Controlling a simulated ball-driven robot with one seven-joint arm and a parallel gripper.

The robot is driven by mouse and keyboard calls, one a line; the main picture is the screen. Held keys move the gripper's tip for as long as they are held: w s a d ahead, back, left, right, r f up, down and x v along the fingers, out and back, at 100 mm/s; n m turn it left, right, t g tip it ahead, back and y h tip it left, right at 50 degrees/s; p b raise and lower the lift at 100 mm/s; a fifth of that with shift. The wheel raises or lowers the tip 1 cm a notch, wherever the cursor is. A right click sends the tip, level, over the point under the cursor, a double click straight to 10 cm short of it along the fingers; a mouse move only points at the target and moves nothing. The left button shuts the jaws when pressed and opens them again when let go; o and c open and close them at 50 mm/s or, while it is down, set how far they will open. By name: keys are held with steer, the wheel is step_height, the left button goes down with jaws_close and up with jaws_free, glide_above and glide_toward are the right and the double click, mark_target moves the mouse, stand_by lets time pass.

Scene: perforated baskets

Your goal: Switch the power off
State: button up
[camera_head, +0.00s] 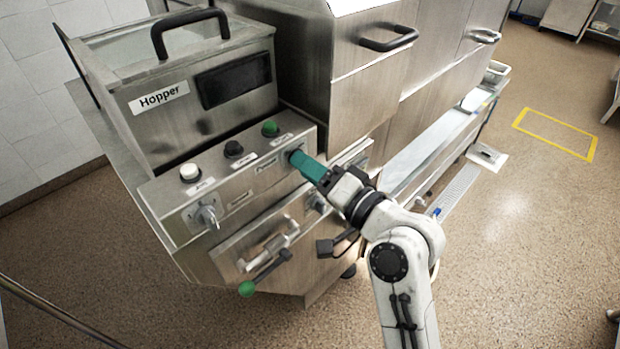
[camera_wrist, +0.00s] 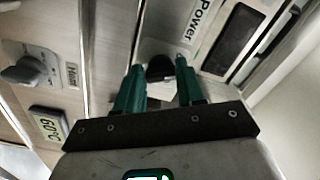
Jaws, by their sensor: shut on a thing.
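The stainless machine carries a sloped control panel (camera_head: 225,190) with a plate reading "Power" (camera_head: 265,166). In the wrist view, the same "Power" label (camera_wrist: 203,20) stands beside a dark power knob (camera_wrist: 159,68). My gripper (camera_head: 296,157) has its teal fingers at the right end of the panel, by the label. In the wrist view, my gripper (camera_wrist: 158,66) has one finger on each side of the knob, closed on it. The fingers hide most of the knob in the head view, and its turned position cannot be told.
A white button (camera_head: 189,171), a black button (camera_head: 233,148) and a green button (camera_head: 270,128) line the panel's top. A grey knob (camera_head: 208,215) is at its left. A green-tipped lever (camera_head: 247,288) juts out below.

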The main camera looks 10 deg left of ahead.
steer(key=shift+f+n+b, duration=0.25)
steer(key=shift+n+b, duration=0.95)
steer(key=shift+n, duration=0.4)
steer(key=o, duration=1)
steer(key=shift+r, duration=0.15)
steer(key=shift+o, duration=0.2)
steer(key=b+v, duration=0.1)
steer(key=v, duration=0.9)
steer(key=shift+s+d, duration=0.25)
steer(key=shift+d, duration=0.1)
